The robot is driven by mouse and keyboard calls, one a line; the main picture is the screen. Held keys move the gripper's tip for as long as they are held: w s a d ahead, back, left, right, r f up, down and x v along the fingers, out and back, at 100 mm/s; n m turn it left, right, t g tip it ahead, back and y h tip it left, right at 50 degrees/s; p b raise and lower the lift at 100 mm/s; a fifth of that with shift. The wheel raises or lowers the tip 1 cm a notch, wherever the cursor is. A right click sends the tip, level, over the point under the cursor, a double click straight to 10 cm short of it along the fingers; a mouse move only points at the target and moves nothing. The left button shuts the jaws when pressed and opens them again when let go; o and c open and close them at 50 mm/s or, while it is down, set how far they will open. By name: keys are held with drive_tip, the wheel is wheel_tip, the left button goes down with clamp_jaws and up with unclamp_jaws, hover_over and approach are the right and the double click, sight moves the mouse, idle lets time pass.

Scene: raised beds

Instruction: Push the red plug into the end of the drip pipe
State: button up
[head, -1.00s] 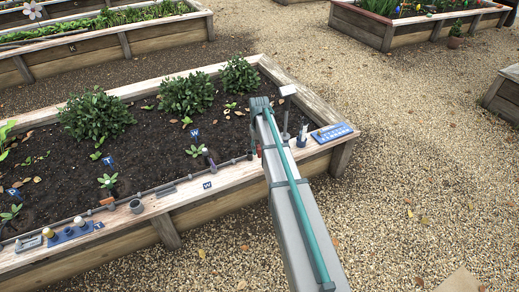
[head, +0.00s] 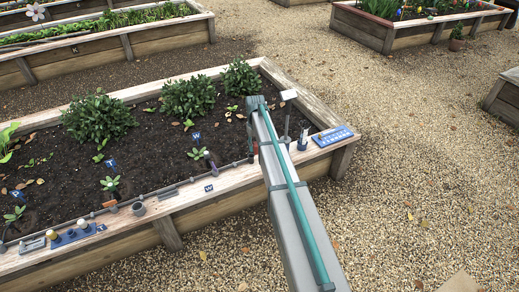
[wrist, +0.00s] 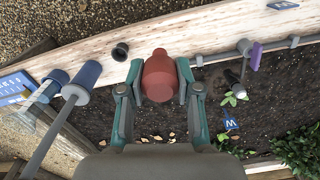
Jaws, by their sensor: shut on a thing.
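In the wrist view my gripper (wrist: 159,70) is shut on the red plug (wrist: 159,80), a rounded brick-red piece between both fingers. It is held over the light wooden rim of the bed. The grey drip pipe (wrist: 222,57) runs along the inner edge of this board from the right and comes close to my right fingertip. I cannot tell whether plug and pipe touch. In the head view the drip pipe (head: 180,185) follows the front board. There my arm mostly hides my gripper, and only a small reddish patch (head: 256,148) shows beside it.
A small black cup (wrist: 120,52) and a blue-headed tool (wrist: 88,73) stand left of my gripper. A purple-tipped piece (wrist: 255,56) and a W marker (wrist: 231,122) are right. A blue tray (head: 332,136) lies on the bed's right corner. Leafy bushes (head: 187,94) grow behind.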

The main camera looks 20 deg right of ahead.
drive_tip(key=w+f, duration=0.3)
drive_tip(key=w, duration=0.7)
drive_tip(key=shift+d+f+b, duration=0.25)
drive_tip(key=shift+f+b, duration=0.45)
drive_tip(key=shift+f, duration=0.7)
drive_tip(key=shift+d+f+b, duration=0.2)
drive_tip(key=shift+f+b, duration=0.5)
drive_tip(key=shift+f, duration=0.7)
drive_tip(key=shift+p, duration=0.5)
drive_tip(key=shift+f+b, duration=0.55)
drive_tip(key=shift+f, duration=1.7)
drive_tip(key=o, duration=1.5)
drive_tip(key=shift+o, duration=0.2)
drive_tip(key=shift+r, duration=0.15)
wheel_tip(320, 180, up, 7)
drive_tip(key=p, duration=0.3)
drive_tip(key=shift+p, duration=0.4)
